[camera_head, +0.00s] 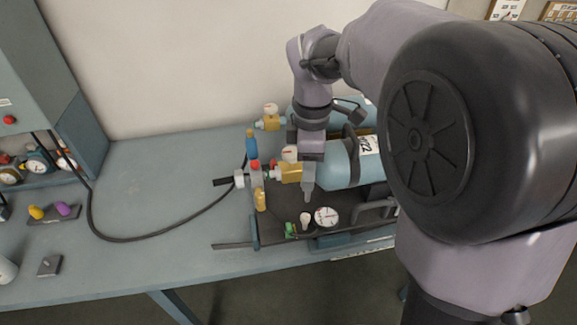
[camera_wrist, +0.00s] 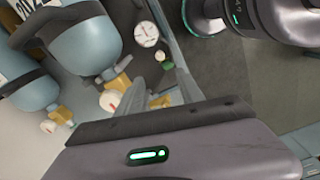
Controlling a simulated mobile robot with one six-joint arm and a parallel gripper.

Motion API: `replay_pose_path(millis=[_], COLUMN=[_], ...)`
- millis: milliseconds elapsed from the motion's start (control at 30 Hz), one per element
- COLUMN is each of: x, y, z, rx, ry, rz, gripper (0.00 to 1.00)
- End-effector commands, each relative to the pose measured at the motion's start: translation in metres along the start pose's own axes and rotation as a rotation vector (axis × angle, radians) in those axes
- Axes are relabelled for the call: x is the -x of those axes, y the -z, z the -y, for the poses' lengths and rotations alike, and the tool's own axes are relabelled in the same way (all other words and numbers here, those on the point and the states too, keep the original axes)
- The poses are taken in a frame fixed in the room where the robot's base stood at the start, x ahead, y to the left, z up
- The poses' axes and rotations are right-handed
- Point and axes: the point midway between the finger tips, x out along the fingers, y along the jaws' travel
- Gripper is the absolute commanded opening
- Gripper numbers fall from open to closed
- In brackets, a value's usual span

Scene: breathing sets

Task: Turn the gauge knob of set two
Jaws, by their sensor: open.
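A light blue cylinder (camera_head: 338,165) with a white label lies on a dark backplate on the bench; I cannot read the label surely. A round white gauge (camera_head: 326,216) sits at its front edge, and also shows in the wrist view (camera_wrist: 146,34). A small pale knob (camera_head: 305,217) is just left of the gauge, and a green part (camera_head: 290,229) is beside it. My gripper (camera_head: 308,191) points down above the plate, just behind the pale knob and apart from it as far as I can tell. In the wrist view its fingers (camera_wrist: 165,90) are spread and empty.
A second cylinder (camera_wrist: 30,83) lies behind the first. A black hose (camera_head: 150,239) crosses the bench (camera_head: 160,170). The bench's middle left is clear.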

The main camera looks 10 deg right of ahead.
Motion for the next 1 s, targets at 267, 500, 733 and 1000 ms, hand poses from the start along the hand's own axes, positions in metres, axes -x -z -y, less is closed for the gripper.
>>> replay_pose_path(millis=[267, 500, 733, 1000], x=[-0.094, -0.143, -0.151, -0.151], y=[0.0, 0.0, 0.0, 0.0], z=[0.001, 0.001, 0.001, 0.001], rx=[-0.002, -0.003, -0.004, -0.004], ry=[0.003, 0.0, -0.002, -0.002], rz=[-0.001, -0.002, -0.002, -0.002], gripper=[0.45, 0.45, 0.45, 0.23])
